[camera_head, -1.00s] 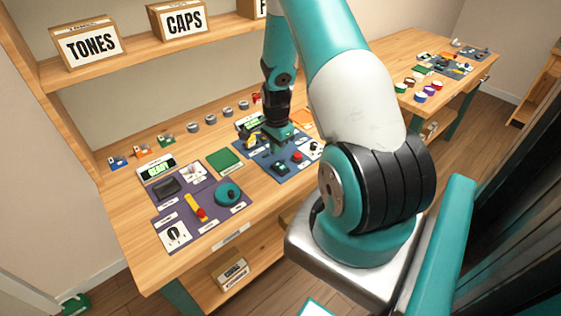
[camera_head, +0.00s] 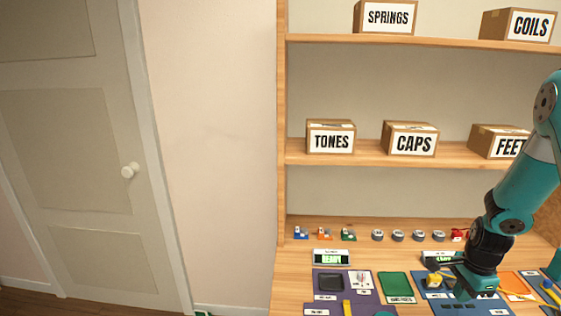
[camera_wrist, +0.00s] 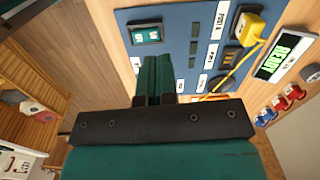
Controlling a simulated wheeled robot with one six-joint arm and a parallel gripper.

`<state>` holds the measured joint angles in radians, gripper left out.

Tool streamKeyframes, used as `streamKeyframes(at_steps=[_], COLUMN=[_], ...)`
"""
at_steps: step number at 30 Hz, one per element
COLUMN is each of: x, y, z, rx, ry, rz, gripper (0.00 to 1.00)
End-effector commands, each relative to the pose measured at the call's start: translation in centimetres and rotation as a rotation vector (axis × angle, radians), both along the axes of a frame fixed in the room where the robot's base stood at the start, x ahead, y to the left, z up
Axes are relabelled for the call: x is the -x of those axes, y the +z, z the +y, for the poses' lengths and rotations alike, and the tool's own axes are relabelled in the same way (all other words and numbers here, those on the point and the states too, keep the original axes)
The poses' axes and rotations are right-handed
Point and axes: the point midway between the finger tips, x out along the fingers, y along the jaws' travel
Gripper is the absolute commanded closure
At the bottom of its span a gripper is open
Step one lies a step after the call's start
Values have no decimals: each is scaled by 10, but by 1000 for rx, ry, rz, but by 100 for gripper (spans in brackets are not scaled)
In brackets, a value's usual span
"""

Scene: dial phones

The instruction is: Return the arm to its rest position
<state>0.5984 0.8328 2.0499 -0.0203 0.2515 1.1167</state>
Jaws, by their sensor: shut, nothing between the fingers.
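My arm comes down from the right edge in the head view. Its gripper (camera_head: 472,284) hangs low over the right part of the workbench (camera_head: 289,279), above a blue mat (camera_head: 444,307). In the wrist view the gripper fingers (camera_wrist: 153,80) are shut together with nothing between them. A blue panel (camera_wrist: 183,45) with labelled slots lies beyond the fingers there. A yellow plug (camera_wrist: 249,27) with a yellow cable sits on that panel, and it appears apart from the fingers.
Boxes marked TONES (camera_head: 331,137), CAPS (camera_head: 410,140) and FEET (camera_head: 497,142) stand on the shelf above the bench. A purple mat (camera_head: 322,295) and a green tray (camera_head: 397,287) lie left of my gripper. A small display (camera_wrist: 286,56) reads READY. A closed door (camera_head: 75,150) is at left.

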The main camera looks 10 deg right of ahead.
Motion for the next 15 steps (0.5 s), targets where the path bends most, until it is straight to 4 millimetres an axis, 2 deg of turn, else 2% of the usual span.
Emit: streamKeyframes(at_steps=[4,8,9,11,12,15], x=[-29,-30,-24,-10,3,45], y=[62,124,142,168,184,218], z=[69,154,181,220,245,298], rx=[-32,-71,-83,-99,-109,-129], ry=[335,745,875,1077,1216,1559], rz=[-69,-143,-165,-200,-226,-288], gripper=[100,100,100,100,100,100])
